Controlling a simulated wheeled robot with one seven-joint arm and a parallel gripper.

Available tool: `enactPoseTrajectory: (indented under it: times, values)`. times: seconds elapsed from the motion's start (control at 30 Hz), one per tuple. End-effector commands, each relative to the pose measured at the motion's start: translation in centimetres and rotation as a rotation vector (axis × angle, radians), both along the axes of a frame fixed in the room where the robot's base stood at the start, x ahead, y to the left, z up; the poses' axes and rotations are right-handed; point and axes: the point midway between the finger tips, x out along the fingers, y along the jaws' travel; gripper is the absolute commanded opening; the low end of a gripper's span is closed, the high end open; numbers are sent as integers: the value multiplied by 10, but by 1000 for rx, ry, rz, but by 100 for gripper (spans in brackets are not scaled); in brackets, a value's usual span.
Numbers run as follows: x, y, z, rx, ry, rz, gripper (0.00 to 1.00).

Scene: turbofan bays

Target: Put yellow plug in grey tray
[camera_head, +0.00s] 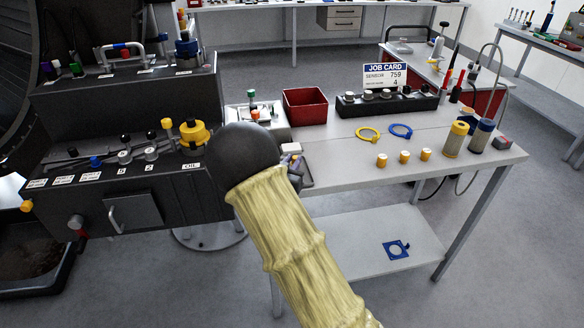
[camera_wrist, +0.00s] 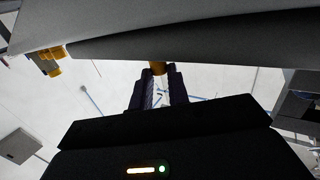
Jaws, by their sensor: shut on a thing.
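In the wrist view my gripper (camera_wrist: 158,84) is shut on a small yellow plug (camera_wrist: 158,67), whose end shows between the fingertips. Most of the plug is hidden by the fingers. In the head view my gripper and the held plug are hidden behind my arm. A small grey tray (camera_head: 307,181) lies at the left end of the workbench, partly hidden by the black joint of my arm. A pale grey tray (camera_head: 279,133) holding a few small coloured parts stands just behind it.
A red bin (camera_head: 305,106) and a black rack (camera_head: 388,104) stand at the back of the workbench (camera_head: 345,185). Several short yellow parts and a yellow ring (camera_head: 368,134) lie to the right. The dark engine unit (camera_head: 120,180) with its fittings stands at left.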

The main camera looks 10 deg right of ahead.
Motion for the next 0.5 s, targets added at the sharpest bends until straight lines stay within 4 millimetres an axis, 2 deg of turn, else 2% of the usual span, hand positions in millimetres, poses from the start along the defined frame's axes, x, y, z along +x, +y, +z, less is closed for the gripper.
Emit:
enactPoseTrajectory:
  times: [0.1, 0.5]
  values:
    - [0, 0, -16, -1, 3, 0, 0]
    - [0, 0, -22, 0, 0, 0, 0]
